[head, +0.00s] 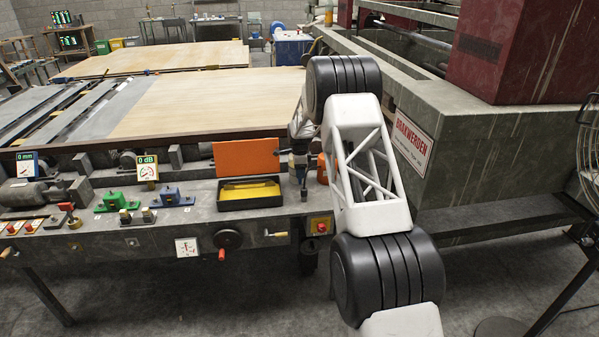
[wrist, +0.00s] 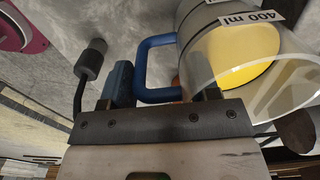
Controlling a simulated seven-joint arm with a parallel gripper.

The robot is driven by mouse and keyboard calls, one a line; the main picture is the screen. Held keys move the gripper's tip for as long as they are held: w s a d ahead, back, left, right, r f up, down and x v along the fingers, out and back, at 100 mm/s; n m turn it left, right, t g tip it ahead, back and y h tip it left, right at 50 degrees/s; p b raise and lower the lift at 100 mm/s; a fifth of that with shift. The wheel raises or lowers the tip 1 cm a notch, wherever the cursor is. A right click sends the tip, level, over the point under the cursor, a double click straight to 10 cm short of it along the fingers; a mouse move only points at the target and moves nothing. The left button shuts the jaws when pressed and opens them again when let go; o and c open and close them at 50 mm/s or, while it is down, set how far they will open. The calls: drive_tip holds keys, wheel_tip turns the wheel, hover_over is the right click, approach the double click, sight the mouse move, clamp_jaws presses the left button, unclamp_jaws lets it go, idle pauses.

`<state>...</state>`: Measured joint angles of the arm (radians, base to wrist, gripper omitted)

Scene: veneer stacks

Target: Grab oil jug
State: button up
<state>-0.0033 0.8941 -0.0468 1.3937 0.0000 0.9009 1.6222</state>
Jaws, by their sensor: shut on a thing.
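The oil jug (wrist: 203,22) shows close up in the wrist view. It is a clear cylinder with a grey band, a "400 ml" label, yellow oil inside and a blue handle (wrist: 158,42). It appears tilted in this view. My gripper (wrist: 160,92) is shut on the jug at its blue handle, though the exact contact of the fingers is partly hidden.
The machine bench (head: 130,225) carries a black tray with yellow contents (head: 250,192), an orange panel (head: 246,157), and green (head: 118,202) and blue (head: 172,198) fixtures. A large grey-green frame (head: 470,160) with a red-lettered sign stands close on the right. Wide veneer sheets (head: 210,100) lie behind.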

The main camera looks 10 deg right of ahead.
drive_tip(key=shift+r, duration=0.2)
drive_tip(key=shift+r, duration=4.6)
